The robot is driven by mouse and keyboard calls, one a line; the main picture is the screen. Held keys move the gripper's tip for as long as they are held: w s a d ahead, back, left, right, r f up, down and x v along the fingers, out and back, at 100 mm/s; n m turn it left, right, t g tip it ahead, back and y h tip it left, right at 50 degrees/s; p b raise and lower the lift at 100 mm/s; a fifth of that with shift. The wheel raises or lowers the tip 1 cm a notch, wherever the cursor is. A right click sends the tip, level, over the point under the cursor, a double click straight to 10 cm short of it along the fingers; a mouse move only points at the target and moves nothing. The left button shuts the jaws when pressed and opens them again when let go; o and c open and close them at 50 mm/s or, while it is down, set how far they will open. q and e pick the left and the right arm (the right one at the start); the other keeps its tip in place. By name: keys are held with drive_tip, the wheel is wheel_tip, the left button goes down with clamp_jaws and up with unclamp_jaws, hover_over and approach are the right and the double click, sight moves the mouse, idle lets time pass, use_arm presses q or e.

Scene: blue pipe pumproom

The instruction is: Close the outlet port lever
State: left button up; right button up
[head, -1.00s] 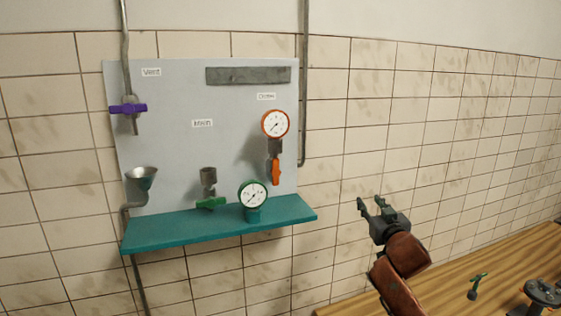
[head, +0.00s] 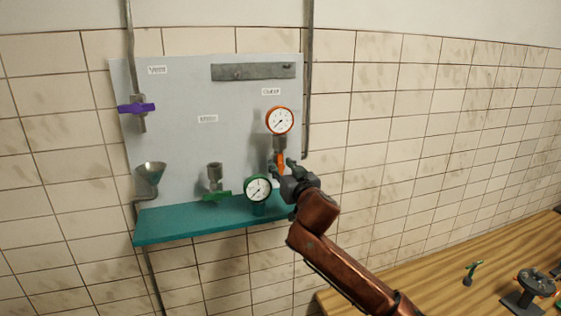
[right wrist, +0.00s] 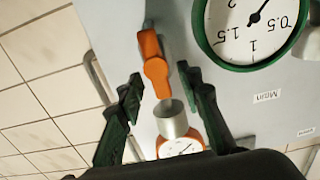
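The orange lever (head: 280,157) hangs down on its grey metal fitting below the orange-rimmed gauge (head: 279,120), under a label too blurred to read surely. My right gripper (head: 281,170) is at this lever and hides its lower part in the head view. In the right wrist view, which is upside down, the orange lever (right wrist: 155,68) lies between the two spread green fingers of the right gripper (right wrist: 160,90). Gaps show on both sides, so the gripper is open. My left gripper is not in view.
A green-rimmed gauge (head: 257,189) stands close left of the right gripper, above the teal shelf (head: 190,223). A wooden table (head: 440,275) with loose parts is at lower right.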

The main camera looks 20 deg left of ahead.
drive_tip(key=shift+w+a, duration=0.25)
drive_tip(key=shift+w, duration=0.2)
drive_tip(key=shift+c, duration=0.5)
clamp_jaws()
